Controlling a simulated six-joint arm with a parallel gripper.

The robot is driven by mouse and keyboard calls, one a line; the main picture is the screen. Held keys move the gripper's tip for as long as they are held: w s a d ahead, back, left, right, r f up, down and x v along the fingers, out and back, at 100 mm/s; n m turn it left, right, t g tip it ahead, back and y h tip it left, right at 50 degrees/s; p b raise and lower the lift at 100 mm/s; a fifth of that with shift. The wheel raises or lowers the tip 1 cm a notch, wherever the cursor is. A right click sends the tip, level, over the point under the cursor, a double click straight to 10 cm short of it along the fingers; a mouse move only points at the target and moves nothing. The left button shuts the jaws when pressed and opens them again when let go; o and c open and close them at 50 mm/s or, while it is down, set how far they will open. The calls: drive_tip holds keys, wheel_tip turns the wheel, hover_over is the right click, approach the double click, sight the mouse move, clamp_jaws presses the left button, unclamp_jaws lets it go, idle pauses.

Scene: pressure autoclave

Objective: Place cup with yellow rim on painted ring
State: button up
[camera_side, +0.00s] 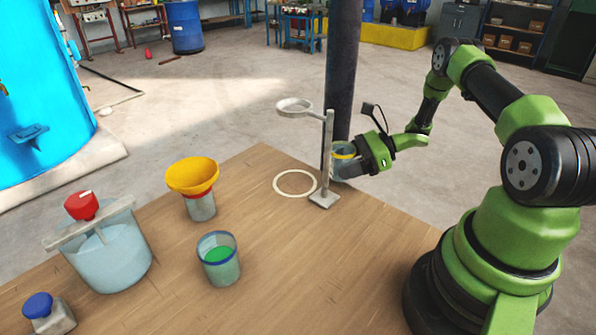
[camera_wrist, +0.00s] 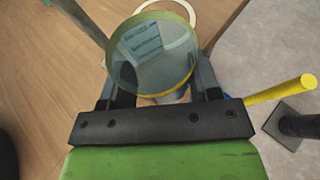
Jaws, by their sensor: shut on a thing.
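The clear cup with the yellow rim (camera_side: 343,152) is held in my gripper (camera_side: 352,160), to the right of the stand in the side view. In the wrist view, the cup (camera_wrist: 150,55) sits between the two fingers of my gripper (camera_wrist: 160,88), its rim facing the camera. The painted ring (camera_side: 295,183) is a pale circle on the wooden table, left of the stand's foot. Part of the painted ring (camera_wrist: 180,10) shows beyond the cup in the wrist view; the cup hides the rest. The cup is to the right of the ring, not over it.
A metal stand (camera_side: 328,150) with a holding loop rises between cup and ring. A blue-rimmed cup with green contents (camera_side: 219,262), a yellow funnel on a jar (camera_side: 193,178), a clear tank with a red knob (camera_side: 108,258) and a blue-capped bottle (camera_side: 48,314) stand further left.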

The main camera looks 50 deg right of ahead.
hover_over(299, 183)
drive_tip(key=s+d, duration=0.2)
drive_tip(key=x, duration=0.3)
drive_tip(key=shift+w+r, duration=0.1)
drive_tip(key=shift+r, duration=0.1)
drive_tip(key=shift+f, duration=0.4)
drive_tip(key=shift+f, duration=0.2)
drive_tip(key=o, duration=0.6)
